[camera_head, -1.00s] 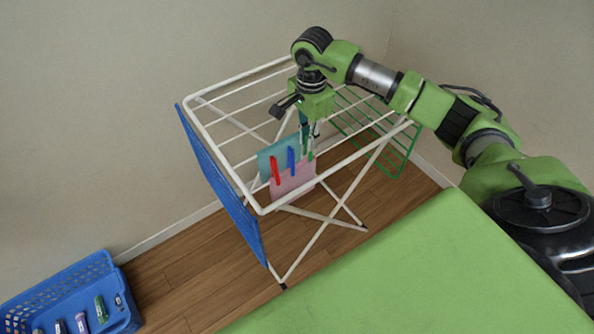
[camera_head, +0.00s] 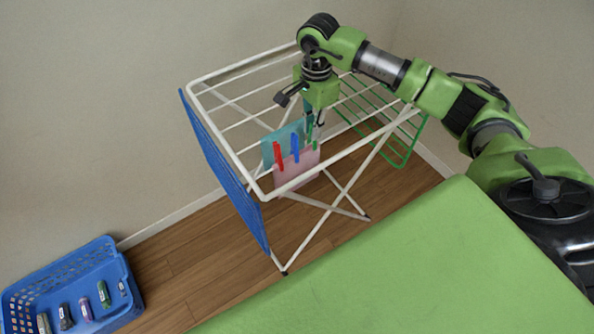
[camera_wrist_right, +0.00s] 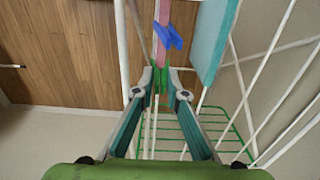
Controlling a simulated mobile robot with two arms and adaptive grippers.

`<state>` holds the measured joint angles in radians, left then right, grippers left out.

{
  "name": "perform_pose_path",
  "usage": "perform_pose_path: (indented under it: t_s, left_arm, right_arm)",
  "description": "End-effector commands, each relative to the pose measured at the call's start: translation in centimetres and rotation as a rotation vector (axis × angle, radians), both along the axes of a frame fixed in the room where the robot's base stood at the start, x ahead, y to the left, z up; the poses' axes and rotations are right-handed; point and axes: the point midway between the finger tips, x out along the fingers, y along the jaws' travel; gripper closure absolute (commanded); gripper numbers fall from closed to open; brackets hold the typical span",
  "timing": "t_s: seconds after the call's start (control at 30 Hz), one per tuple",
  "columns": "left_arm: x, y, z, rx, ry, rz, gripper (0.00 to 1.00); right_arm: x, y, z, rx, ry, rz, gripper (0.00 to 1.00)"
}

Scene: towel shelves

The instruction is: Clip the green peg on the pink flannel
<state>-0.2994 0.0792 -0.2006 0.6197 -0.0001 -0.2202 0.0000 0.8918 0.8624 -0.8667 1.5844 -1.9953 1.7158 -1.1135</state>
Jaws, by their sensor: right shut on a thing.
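The pink flannel (camera_head: 292,175) hangs over a front rail of the white drying rack (camera_head: 224,151), and it also shows as a pink strip in the right wrist view (camera_wrist_right: 164,12). A red peg (camera_head: 278,157) and a blue peg (camera_head: 295,148) sit on its upper edge. My right gripper (camera_head: 313,130) points down at the flannel's right end. In the right wrist view its fingertips (camera_wrist_right: 160,80) are shut on the green peg (camera_wrist_right: 156,74), in line with the pink strip. The peg partly shows in the head view (camera_head: 316,144). My left gripper is out of view.
A teal flannel (camera_head: 272,150) hangs just behind the pink one. A blue panel (camera_head: 222,170) and a green wire panel (camera_head: 395,145) are at the rack's sides. A blue basket (camera_head: 92,258) with several pegs stands on the floor at the lower left.

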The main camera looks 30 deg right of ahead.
Motion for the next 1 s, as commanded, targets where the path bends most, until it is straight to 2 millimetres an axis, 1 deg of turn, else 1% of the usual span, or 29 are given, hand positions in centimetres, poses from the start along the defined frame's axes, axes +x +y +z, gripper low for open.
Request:
perform_pose_path:
  t_s: [1.0]
  left_arm:
    - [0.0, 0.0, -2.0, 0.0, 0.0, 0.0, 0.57]
  right_arm:
    - [0.0, 0.0, -2.1, 0.0, -0.001, -0.001, 1.0]
